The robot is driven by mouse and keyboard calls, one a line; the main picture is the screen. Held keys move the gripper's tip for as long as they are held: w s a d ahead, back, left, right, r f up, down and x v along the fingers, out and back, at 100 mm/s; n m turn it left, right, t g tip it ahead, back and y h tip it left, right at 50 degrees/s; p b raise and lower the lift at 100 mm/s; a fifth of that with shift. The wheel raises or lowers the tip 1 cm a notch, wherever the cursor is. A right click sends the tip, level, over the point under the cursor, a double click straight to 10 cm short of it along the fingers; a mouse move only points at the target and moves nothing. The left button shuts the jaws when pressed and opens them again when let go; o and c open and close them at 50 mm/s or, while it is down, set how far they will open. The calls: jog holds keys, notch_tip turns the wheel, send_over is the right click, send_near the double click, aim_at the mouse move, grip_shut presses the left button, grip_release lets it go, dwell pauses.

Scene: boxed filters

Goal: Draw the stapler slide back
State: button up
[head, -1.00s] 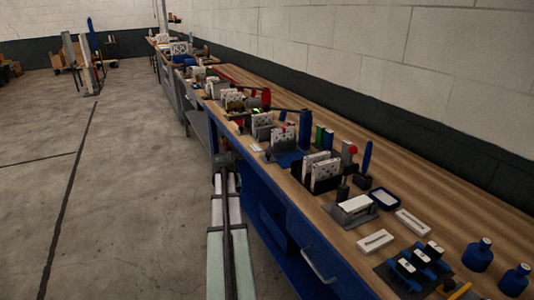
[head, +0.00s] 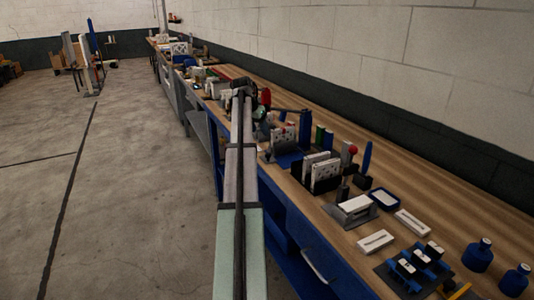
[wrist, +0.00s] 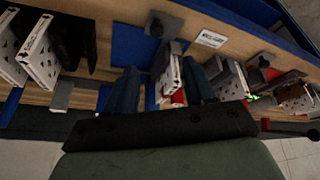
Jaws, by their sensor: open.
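I cannot pick out the stapler or its slide for certain. In the wrist view my gripper (wrist: 160,78) has two dark blue fingers spread apart, open and empty. Between and beyond them lie a white box with dark dots (wrist: 172,76) and a blue base (wrist: 142,50), with a red part low near the box. I cannot tell whether the fingers touch anything.
The long wooden bench (head: 420,190) runs along the wall, crowded with fixtures. Near me stand white filter boxes (head: 325,172), a blue-rimmed tray (head: 385,198), white trays and blue bottles (head: 478,256). A grey plate with a black knob (wrist: 160,27) and a white label (wrist: 211,38) lie ahead.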

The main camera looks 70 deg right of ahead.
aim_at(268, 154)
jog(key=shift+m, duration=0.9)
jog(key=x, duration=1.4)
jog(key=shift+s+a+f, duration=0.1)
jog(key=shift+s+a, duration=0.05)
jog(key=shift+a, duration=0.2)
grip_shut()
